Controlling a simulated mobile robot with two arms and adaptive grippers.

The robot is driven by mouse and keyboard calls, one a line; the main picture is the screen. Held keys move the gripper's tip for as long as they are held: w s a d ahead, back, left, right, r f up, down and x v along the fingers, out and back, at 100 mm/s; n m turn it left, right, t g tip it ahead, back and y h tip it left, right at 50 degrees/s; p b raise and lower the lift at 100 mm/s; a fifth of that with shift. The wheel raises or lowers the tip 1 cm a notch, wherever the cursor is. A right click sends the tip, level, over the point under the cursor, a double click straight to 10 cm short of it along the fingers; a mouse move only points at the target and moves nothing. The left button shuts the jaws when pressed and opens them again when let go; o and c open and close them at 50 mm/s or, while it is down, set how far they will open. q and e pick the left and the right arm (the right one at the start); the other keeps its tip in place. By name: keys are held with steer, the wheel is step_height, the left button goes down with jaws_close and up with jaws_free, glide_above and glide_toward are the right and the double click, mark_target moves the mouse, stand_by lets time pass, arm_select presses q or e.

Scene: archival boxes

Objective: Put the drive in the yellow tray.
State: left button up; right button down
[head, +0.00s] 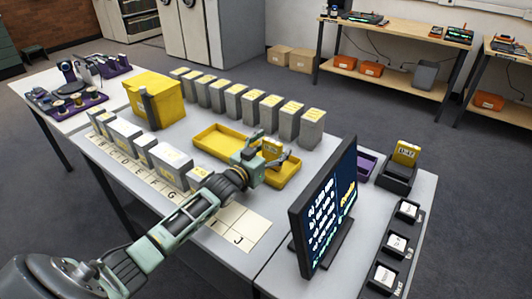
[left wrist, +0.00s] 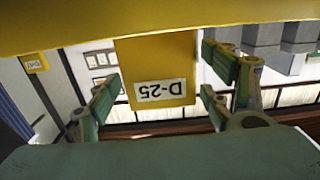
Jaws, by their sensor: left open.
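A yellow drive (head: 272,146) stands upright at the yellow tray (head: 219,142), seemingly in its right part, in the head view. In the left wrist view the drive (left wrist: 165,68) carries an upside-down label, D-25, and meets a wide yellow surface along the top edge. My left gripper (head: 262,167) is open, with its fingers on either side of the drive; gaps show between fingers and drive in the left wrist view. The gripper hides the tray's middle, so I cannot tell whether the yellow parts are one tray or two. My right gripper is not in view.
Grey boxes with yellow labels (head: 234,100) stand in a row behind the tray. White-topped boxes (head: 170,158) and a lettered strip (head: 238,229) lie at left. A monitor (head: 325,208) stands close at right. Another yellow drive (head: 406,153) sits in a dark holder beyond it.

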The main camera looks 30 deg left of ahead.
arm_select(q)
steer(key=s, duration=0.8)
steer(key=s+a, duration=0.1)
steer(key=s, duration=0.3)
steer(key=shift+r, duration=0.35)
